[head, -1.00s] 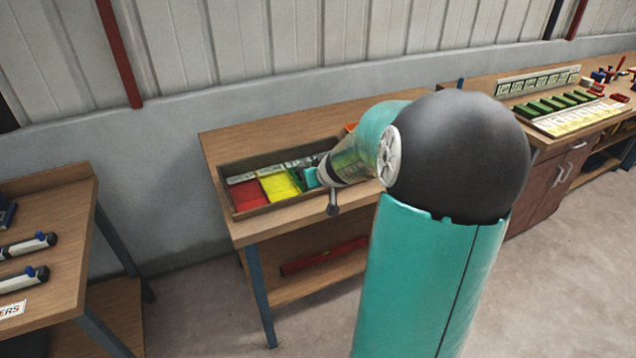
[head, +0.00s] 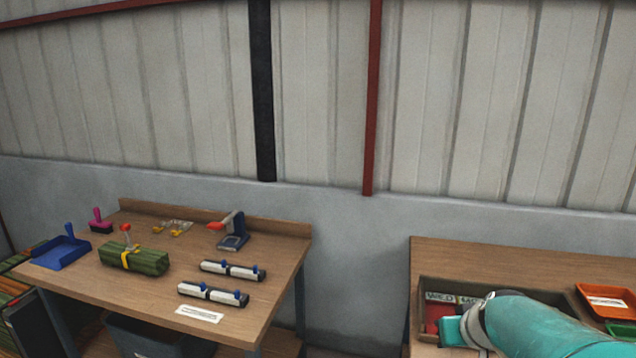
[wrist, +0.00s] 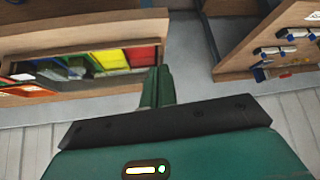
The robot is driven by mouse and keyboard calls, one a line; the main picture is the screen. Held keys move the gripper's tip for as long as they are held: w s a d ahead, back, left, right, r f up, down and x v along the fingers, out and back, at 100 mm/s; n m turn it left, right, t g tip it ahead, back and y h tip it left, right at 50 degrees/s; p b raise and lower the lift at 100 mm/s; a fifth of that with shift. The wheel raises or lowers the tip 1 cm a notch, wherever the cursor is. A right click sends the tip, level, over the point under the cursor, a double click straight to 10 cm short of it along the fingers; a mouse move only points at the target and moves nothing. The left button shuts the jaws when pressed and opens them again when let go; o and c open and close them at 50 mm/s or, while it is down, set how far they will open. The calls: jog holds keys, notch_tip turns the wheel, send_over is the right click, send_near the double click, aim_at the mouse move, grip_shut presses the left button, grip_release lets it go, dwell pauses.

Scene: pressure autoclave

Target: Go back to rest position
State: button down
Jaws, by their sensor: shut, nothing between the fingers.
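My gripper (wrist: 158,72) is shut and empty in the wrist view, its green fingers pressed together. Beyond the fingertips, the wooden tray (wrist: 95,48) on a workbench shows red, yellow and green compartments, apart from the fingers. In the head view my teal arm reaches in from the lower right across the same tray (head: 540,292), covering most of its inside. The fingertips cannot be made out there.
An orange bin (head: 606,298) stands right of the tray. Another workbench (head: 262,308) at left holds a green bundle (head: 134,259), a blue dustpan (head: 62,252), white-and-black holders (head: 213,293) and a blue tool (head: 233,240). A gap separates the benches. A wall stands behind.

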jog(key=s+a+r+g, duration=0.1)
jog(key=s+a+r, duration=0.1)
jog(key=s+a, duration=0.4)
jog(key=s+a+r, duration=0.2)
jog(key=s+a, duration=0.4)
jog(key=s, duration=0.4)
jog(key=shift+s+r+n+g, duration=0.3)
jog(key=shift+s+r+g, duration=0.05)
jog(key=shift+s+g, duration=0.05)
jog(key=shift+d, duration=0.25)
